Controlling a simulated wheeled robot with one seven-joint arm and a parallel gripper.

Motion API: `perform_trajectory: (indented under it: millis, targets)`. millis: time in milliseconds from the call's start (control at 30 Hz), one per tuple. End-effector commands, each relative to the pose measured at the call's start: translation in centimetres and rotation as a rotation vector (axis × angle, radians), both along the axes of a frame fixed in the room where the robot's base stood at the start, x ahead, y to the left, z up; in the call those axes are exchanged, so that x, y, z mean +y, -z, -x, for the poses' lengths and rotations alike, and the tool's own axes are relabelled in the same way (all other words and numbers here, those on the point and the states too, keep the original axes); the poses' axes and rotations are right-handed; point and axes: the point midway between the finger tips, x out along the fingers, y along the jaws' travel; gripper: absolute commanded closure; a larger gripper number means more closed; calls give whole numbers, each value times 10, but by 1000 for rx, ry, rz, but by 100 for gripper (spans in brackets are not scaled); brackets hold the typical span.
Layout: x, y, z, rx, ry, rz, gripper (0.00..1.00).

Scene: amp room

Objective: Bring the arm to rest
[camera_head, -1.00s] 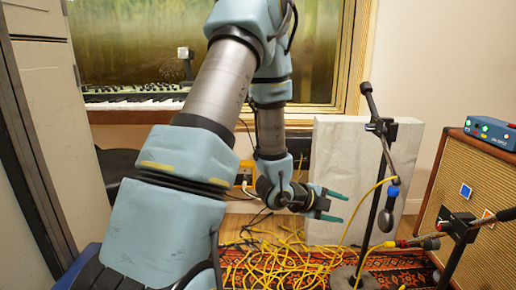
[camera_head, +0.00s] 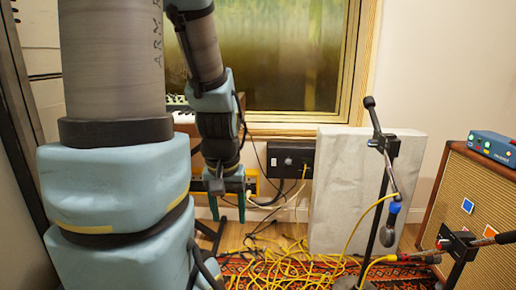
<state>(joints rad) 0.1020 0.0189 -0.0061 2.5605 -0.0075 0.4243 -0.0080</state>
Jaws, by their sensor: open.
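My arm fills the left side of the head view, its blue-grey links rising out of the top of the picture and coming down again further away. My gripper (camera_head: 228,208) hangs at the lower end, with its two teal fingers pointing down. The fingers are apart and nothing shows between them. It is in front of the wall below the window, above the floor and to the left of the yellow cables. Part of the keyboard and wall is hidden behind my arm.
Yellow cables (camera_head: 285,270) lie tangled on a patterned rug (camera_head: 232,266). A black wall box (camera_head: 290,159) is right of my gripper. A grey panel (camera_head: 345,190), a microphone stand (camera_head: 378,225) and an amplifier (camera_head: 478,200) with a blue box (camera_head: 492,146) stand to the right.

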Motion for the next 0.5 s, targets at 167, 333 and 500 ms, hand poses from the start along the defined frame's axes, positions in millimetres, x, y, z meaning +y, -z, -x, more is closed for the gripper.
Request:
perform_trajectory:
  millis: [167,333,500]
  targets:
    - [0,-60,0,-1,3,0,38]
    - [0,-113,0,-1,5,-2,38]
    - [0,-165,-1,-1,6,-2,38]
